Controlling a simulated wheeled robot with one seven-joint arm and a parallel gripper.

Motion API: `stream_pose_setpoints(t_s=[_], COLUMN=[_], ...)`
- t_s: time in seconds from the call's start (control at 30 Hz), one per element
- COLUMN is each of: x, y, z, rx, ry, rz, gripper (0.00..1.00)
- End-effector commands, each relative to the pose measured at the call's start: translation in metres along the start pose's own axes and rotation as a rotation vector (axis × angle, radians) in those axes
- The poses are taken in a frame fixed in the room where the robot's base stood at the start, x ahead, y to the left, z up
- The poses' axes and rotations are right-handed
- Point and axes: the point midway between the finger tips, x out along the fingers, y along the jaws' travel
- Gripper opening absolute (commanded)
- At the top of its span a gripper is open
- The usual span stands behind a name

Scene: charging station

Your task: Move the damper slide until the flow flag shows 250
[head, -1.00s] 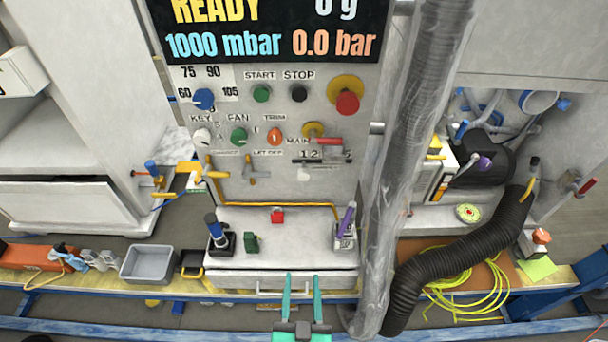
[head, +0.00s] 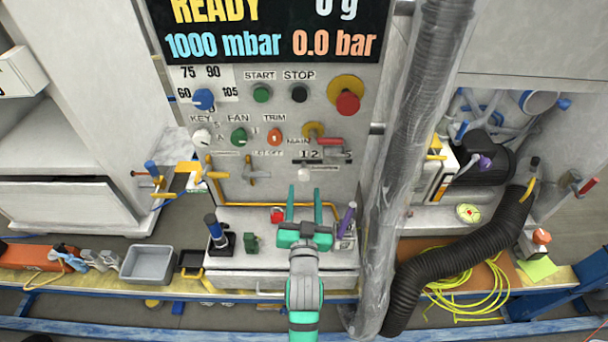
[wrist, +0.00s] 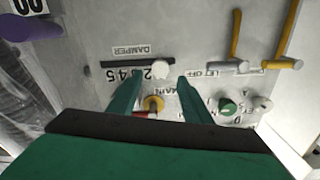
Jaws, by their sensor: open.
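The damper slide's white knob (head: 304,174) is on the grey panel, at the left end of its dark slot, near the 1 on the number scale. The wrist view shows the knob (wrist: 160,69) beside the slot (wrist: 120,64) and the DAMPER label. My gripper (head: 304,194) is open and empty, just below the knob in the head view. In the wrist view its fingertips (wrist: 159,82) are spread to either side of the knob, which looks just beyond them. I cannot make out a flow flag reading 250.
The red-handled MAIN valve (head: 326,142) is above the slot. Yellow pipe valves (head: 250,176) are to the left. A clear vertical tube (head: 405,160) stands close on the right. A red block (head: 277,214) and purple handle (head: 346,218) are below on the ledge.

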Motion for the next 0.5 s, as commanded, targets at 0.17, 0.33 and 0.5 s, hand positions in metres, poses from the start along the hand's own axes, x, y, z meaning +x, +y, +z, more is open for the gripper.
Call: stream_pose_setpoints(t_s=[0.17,0.33,0.5], x=[0.032,0.057,0.074], y=[0.0,0.0,0.0], z=[-0.001,-0.001,0.0], rx=[-0.001,-0.001,-0.001], ry=[0.002,0.002,0.001], rz=[0.0,0.0,0.0], gripper=[0.45,0.45,0.45])
